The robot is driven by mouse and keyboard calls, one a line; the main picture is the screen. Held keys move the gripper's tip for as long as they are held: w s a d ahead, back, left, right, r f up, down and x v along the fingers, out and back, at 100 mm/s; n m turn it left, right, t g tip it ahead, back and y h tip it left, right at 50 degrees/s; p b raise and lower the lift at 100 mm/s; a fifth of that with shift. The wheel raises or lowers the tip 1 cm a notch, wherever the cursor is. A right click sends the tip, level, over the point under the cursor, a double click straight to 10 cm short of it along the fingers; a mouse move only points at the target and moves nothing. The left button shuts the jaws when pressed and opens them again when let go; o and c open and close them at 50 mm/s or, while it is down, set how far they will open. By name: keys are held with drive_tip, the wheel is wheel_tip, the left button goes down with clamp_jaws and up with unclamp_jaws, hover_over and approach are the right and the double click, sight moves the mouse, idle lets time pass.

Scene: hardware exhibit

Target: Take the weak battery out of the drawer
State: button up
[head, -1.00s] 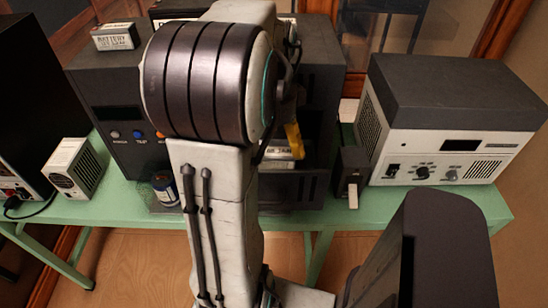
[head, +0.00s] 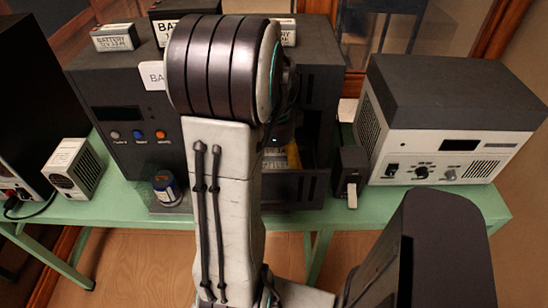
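The open drawer (head: 300,187) is a dark box at the lower right of the large dark cabinet (head: 110,90). A battery (head: 275,156) with a pale label shows partly inside it, behind my arm. Whether it is the weak one cannot be read. My gripper (head: 293,155) is mostly hidden by my arm. Only a yellow finger part shows, down in the drawer by the battery. Whether the fingers are open or shut on the battery is not visible.
Several batteries stand on the cabinet, among them a small grey one (head: 115,37) and a black one (head: 183,14). A small dark unit (head: 350,172) and a grey-white instrument (head: 440,142) are close right of the drawer.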

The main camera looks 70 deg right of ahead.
drive_tip(key=c, duration=1.3)
